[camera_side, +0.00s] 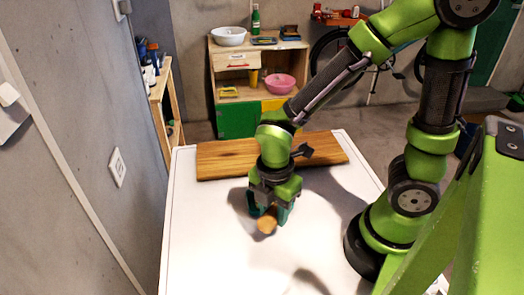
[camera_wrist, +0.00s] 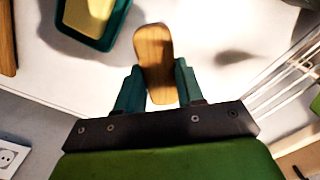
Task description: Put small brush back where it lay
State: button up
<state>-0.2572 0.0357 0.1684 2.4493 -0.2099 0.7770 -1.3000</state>
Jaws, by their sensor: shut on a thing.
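The small brush, with a brown wooden back (camera_wrist: 155,55), is between the two teal fingers of my gripper (camera_wrist: 158,90) in the wrist view. My gripper is shut on it. In the side view the brush (camera_side: 266,225) shows as a round brown end below my gripper (camera_side: 269,213), low over the white table. I cannot tell whether it touches the table. Its bristles are not clearly seen.
In the wrist view a teal tray (camera_wrist: 122,18) with a pale yellow thing in it lies beyond the fingers, up and left. A wooden board (camera_side: 220,162) lies along the table's (camera_side: 190,235) far edge. A white wire rack (camera_wrist: 290,75) is at right in the wrist view.

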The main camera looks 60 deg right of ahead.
jog(key=shift+w+a, duration=0.1)
jog(key=shift+w, duration=0.15)
jog(key=w+a, duration=0.2)
jog(key=w, duration=0.2)
jog(key=w+a+f, duration=0.1)
jog(key=w+a, duration=0.1)
jog(key=w, duration=0.3)
jog(key=w+a, duration=0.2)
jog(key=w, duration=0.3)
jog(key=shift+f, duration=0.25)
jog(key=shift+w+a+f, duration=0.15)
jog(key=shift+w+f, duration=0.05)
jog(key=shift+f, duration=1.55)
jog(key=shift+f, duration=0.1)
jog(key=o, duration=0.6)
jog(key=shift+f, duration=0.1)
jog(key=o, duration=0.4)
